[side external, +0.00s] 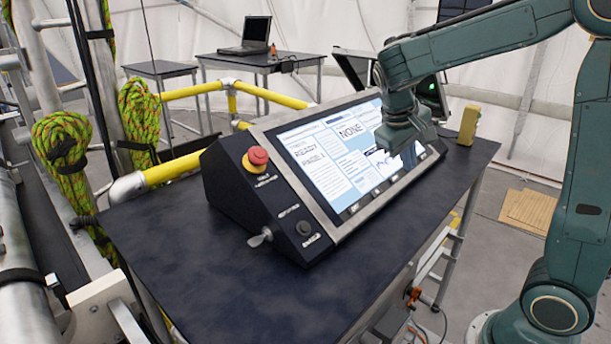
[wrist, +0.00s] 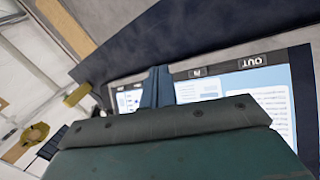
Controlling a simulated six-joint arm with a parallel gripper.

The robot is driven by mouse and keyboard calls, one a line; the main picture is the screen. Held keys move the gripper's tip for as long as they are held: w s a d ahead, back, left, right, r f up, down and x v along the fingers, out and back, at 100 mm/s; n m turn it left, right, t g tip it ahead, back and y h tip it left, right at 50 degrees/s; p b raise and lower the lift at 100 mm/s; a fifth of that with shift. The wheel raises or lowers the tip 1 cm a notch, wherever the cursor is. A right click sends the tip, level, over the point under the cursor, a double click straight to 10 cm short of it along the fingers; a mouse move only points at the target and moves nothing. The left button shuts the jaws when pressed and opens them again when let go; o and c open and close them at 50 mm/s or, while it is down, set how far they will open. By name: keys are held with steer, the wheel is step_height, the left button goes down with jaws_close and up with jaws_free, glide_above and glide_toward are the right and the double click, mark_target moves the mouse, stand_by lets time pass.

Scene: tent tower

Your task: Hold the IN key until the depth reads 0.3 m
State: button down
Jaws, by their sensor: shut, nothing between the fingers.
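The control console (side external: 232,190) stands on a dark table, its tilted screen (side external: 310,150) lit. Large letters on the screen look like "NONE"; I cannot read a depth value. The IN key (wrist: 197,72) shows upside down on the screen's lower bezel in the wrist view, with the OUT key (wrist: 250,62) to its right. My gripper (side external: 412,158) is over the right part of the screen. Its shut fingers (wrist: 156,75) are left of the IN key in the wrist view and hide part of the bezel. I cannot tell whether they touch the console.
A red stop button (side external: 258,157) and a small knob (side external: 304,228) are on the console's left side panel. A yellow handheld box (side external: 468,125) stands at the table's back right. The dark tabletop (side external: 210,285) in front is clear.

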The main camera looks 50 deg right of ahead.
mark_target(376, 192)
stand_by(0.4)
steer(key=shift+w+f, duration=0.85)
steer(key=shift+f, duration=0.35)
steer(key=shift+w+f, duration=0.85)
steer(key=shift+f, duration=0.35)
steer(key=shift+w+f, duration=0.85)
steer(key=shift+f, duration=0.35)
